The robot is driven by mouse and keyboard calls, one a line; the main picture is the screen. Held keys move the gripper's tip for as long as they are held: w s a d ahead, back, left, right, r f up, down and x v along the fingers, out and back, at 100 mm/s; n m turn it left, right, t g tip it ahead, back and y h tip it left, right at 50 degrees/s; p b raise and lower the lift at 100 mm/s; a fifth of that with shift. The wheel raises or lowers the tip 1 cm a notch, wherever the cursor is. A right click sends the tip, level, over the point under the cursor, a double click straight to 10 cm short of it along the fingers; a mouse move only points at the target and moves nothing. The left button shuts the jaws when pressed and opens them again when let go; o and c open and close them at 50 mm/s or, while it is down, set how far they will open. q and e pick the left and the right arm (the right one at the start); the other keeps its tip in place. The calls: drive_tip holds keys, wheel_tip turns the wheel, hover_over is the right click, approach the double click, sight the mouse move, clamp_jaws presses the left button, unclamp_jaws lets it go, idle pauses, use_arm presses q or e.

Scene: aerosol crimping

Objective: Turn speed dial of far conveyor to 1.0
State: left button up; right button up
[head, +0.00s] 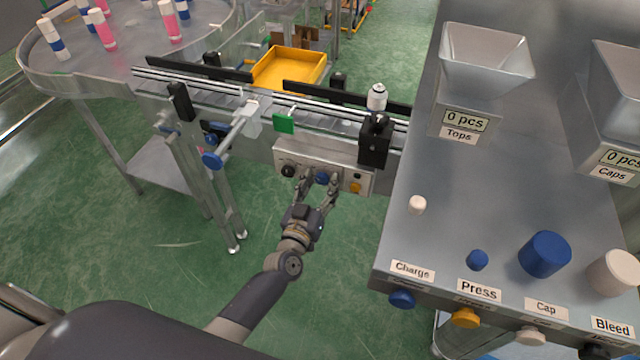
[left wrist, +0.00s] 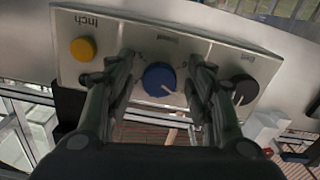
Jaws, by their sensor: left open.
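The conveyor (head: 345,122) carries a pale control box (head: 335,160) on its near side. The box has a black knob (head: 288,171), a blue dial (head: 322,178) and a yellow button (head: 355,188). My left gripper (head: 319,189) is open at the box, its fingers on either side of the blue dial. In the left wrist view, the blue dial (left wrist: 159,79) with a white pointer line sits between the open fingers (left wrist: 160,68), with gaps on both sides. The yellow button (left wrist: 82,49) and black knob (left wrist: 238,90) lie outside the fingers. The dial's scale is unreadable.
A steel bench (head: 480,200) with hoppers, knobs and labels stands to the right. A round table (head: 130,50) with pink and blue-white cans is at upper left. A yellow tray (head: 290,68) is behind the conveyor. Green floor (head: 180,265) is clear below the box.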

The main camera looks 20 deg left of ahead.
use_arm(q)
drive_tip(key=c, duration=1.1)
drive_tip(key=shift+o, duration=0.2)
use_arm(e)
drive_tip(key=shift+s, duration=0.55)
use_arm(q)
drive_tip(key=shift+n, duration=0.4)
use_arm(e)
drive_tip(key=shift+a, duration=0.15)
use_arm(q)
drive_tip(key=shift+n, duration=0.6)
drive_tip(key=n+b, duration=0.1)
drive_tip(key=n, duration=0.5)
drive_tip(key=shift+d+n+b, duration=0.1)
drive_tip(key=shift+n+b, duration=0.2)
drive_tip(key=shift+n, duration=0.1)
drive_tip(key=shift+r+n+b, duration=0.15)
drive_tip(key=shift+n+b, duration=0.15)
drive_tip(key=shift+n, duration=1.2)
use_arm(e)
drive_tip(key=shift+w+f, duration=0.15)
drive_tip(key=shift+f, duration=0.95)
